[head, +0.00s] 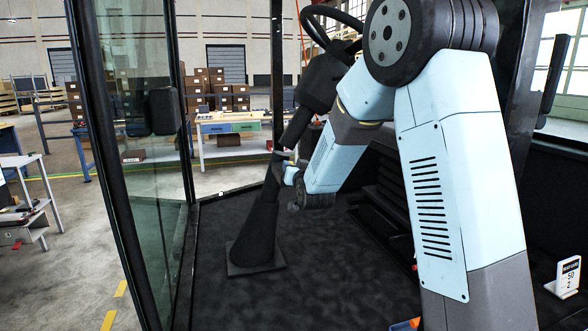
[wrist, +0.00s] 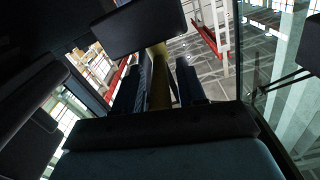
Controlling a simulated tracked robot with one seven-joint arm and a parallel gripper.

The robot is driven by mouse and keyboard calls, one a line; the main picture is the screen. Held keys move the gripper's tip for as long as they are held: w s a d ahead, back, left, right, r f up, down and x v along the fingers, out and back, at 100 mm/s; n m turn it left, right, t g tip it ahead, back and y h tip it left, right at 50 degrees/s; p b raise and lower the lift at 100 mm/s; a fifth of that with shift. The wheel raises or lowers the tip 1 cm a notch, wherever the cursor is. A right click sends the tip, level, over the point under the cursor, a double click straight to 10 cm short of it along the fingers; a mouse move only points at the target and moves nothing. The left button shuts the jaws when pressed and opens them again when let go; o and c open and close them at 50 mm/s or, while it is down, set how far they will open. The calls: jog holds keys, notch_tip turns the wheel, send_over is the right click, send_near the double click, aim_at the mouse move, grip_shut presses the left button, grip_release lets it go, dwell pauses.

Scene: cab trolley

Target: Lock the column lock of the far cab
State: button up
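The steering column (head: 258,222) of the cab rises from a dark floor plate in the head view and leans up to a black steering wheel (head: 318,22). My gripper (head: 281,163) is beside the middle of the column, its fingers small and partly hidden. In the wrist view two dark fingers (wrist: 160,88) stand apart. A yellow-olive bar (wrist: 160,70) shows between them, close to the left finger, with a gap at the right finger. I cannot tell whether this bar is the column lock's lever, or whether the lock is locked.
A glass cab door or window (head: 145,125) with a black frame stands at the left. The dark cab floor (head: 315,265) is clear around the column. A small white sign (head: 567,277) stands at the right. Beyond the cab are workbenches (head: 225,125) and stacked brown boxes (head: 238,97).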

grip_shut()
